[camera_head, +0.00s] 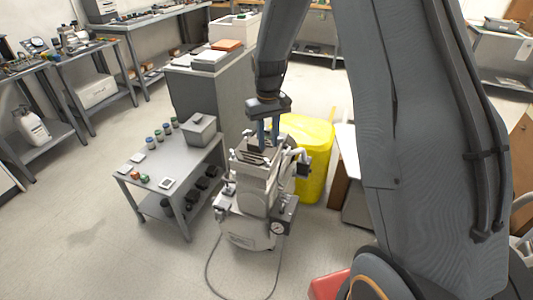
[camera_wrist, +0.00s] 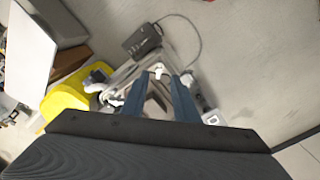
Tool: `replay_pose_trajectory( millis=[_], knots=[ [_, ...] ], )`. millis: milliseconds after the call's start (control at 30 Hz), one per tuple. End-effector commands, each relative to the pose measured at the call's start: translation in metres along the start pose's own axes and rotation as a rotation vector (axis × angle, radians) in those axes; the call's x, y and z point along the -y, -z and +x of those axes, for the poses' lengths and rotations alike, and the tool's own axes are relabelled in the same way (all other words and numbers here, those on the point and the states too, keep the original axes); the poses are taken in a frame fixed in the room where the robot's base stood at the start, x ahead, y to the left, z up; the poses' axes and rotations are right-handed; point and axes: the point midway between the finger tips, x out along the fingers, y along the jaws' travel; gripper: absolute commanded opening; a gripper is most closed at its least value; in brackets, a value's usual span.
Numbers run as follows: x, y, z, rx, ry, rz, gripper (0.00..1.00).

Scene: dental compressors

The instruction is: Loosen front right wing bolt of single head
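The compressor (camera_head: 250,212), a pale machine with a grey head on top and a gauge at its side, stands on the floor in the middle of the head view. My gripper (camera_head: 269,143) points down just over its top. In the wrist view, the gripper (camera_wrist: 160,78) is open, its two blue fingers apart. A small white wing bolt (camera_wrist: 158,69) shows between and just beyond the fingertips; I cannot tell its exact height below them, and no contact is clear. Other white fittings (camera_wrist: 114,100) lie to the left. My fingers hide part of the head.
A yellow bin (camera_head: 316,165) stands close behind the compressor, to the right. A low grey table (camera_head: 152,190) with jars and a grey box (camera_head: 199,129) stands to the left. A dark cable (camera_head: 209,262) lies on the floor in front. The floor at front left is clear.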

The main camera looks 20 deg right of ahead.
Motion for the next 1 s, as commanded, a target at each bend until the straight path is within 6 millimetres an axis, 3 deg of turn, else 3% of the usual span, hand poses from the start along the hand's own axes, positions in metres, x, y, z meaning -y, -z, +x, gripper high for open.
replay_pose_trajectory(
  millis=[233,700,1000],
  knots=[
    [0.000,0.012,0.016,0.003,0.000,-0.012,0.27],
    [0.001,0.011,0.076,0.002,0.000,-0.012,0.27],
    [0.001,0.012,0.083,0.000,0.000,-0.012,0.27]
  ],
)
